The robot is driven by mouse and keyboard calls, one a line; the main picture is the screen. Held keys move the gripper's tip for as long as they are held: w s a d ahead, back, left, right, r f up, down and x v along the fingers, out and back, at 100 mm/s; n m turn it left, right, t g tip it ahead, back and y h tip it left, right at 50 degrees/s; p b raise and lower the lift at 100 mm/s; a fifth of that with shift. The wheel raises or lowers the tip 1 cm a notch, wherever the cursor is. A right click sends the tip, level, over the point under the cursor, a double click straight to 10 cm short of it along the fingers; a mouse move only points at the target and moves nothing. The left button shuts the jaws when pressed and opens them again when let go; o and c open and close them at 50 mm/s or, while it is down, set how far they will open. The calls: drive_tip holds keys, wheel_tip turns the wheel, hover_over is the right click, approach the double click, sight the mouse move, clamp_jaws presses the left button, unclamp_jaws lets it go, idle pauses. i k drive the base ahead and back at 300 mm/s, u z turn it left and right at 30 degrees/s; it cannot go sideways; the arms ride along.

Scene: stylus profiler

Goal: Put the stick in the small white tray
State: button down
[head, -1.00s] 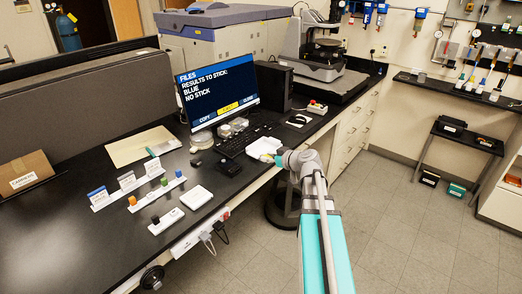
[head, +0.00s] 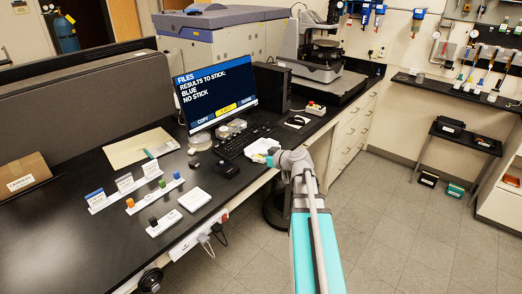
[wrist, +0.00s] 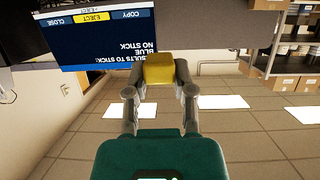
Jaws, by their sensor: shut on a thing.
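My gripper (wrist: 159,88) is shut on a yellow block-like stick (wrist: 159,70), held between its fingertips in the wrist view. A small square white tray (head: 195,199) lies on the bench to the left of my gripper and looks empty. The monitor (head: 215,92) reads "Results to stick: blue, no stick"; it also shows upside down in the wrist view (wrist: 95,40).
A mouse (head: 227,170) and keyboard (head: 243,142) lie nearby.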

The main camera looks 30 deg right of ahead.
sight(261, 149)
drive_tip(key=i, duration=0.95)
